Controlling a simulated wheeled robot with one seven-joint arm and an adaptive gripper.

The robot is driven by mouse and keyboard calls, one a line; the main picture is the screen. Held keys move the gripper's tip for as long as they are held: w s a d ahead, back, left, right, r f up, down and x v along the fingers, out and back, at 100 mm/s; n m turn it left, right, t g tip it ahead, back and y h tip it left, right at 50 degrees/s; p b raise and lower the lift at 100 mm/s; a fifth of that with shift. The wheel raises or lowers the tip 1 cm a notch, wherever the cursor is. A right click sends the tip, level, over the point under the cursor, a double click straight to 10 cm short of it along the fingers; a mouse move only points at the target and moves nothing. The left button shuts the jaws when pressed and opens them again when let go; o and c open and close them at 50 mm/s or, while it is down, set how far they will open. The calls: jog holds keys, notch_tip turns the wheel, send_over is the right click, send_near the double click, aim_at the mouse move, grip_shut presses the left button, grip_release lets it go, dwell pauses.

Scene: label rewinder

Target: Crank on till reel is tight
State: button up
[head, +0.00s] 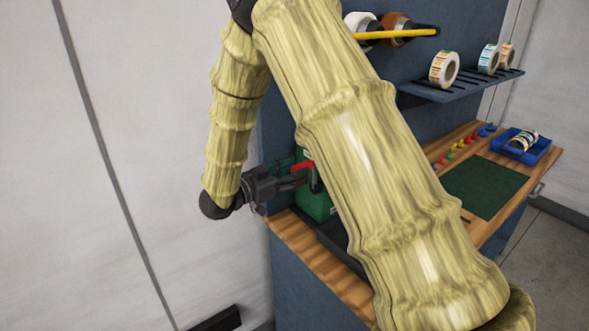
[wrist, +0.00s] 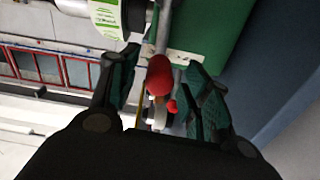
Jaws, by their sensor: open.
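The green label rewinder (head: 313,203) stands at the left end of the workbench, mostly hidden behind my arm in the head view. Its green body (wrist: 212,32) fills the upper right of the wrist view. The crank has a red handle (wrist: 158,76), which lies between the spread fingers of my gripper (wrist: 163,62) in the wrist view. Gaps show on both sides, so the fingers are open around it without visible contact. A reel with a white and green label (wrist: 107,16) is partly visible at the top left. In the head view my gripper (head: 298,178) is at the rewinder.
The wooden bench (head: 310,252) carries a dark green mat (head: 484,187) and a blue bin (head: 541,153) with rolls. Label rolls (head: 444,69) stand on a blue shelf (head: 465,90). A pale wall (head: 120,160) is on the left.

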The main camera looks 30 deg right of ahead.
jog(key=shift+d, duration=0.3)
jog(key=shift+c, duration=0.5)
grip_shut()
